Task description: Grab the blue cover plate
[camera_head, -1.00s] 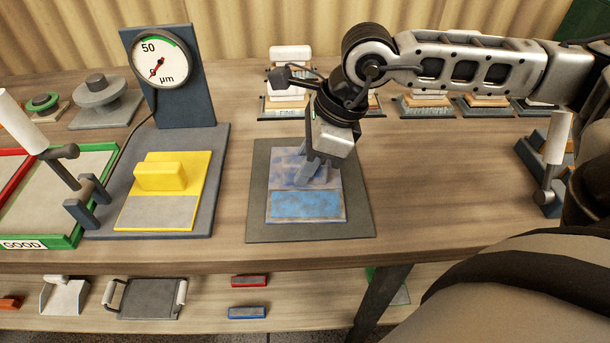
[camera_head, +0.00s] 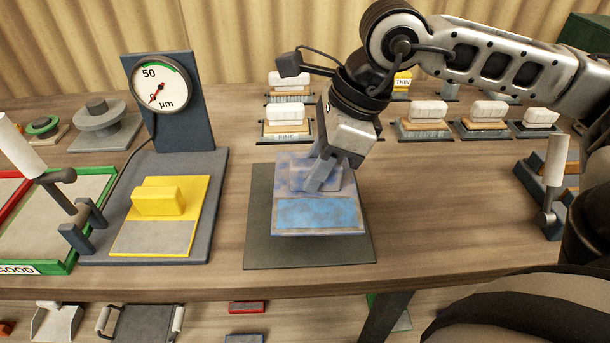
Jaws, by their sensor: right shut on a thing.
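The blue cover plate (camera_head: 318,213) is a worn square plate with a bright blue band along its front and a raised block on its back half. My right gripper (camera_head: 322,180) is shut on that block from above. The plate is raised a little over the dark grey mat (camera_head: 260,245), and slightly tilted. The gripper hides part of the block. My left gripper is not in view.
A yellow plate (camera_head: 165,205) with a yellow block lies on the gauge stand's grey base to the left. The dial gauge (camera_head: 160,83) stands behind it. Several white-topped blocks (camera_head: 427,112) stand in rows at the back. The table front right of the mat is clear.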

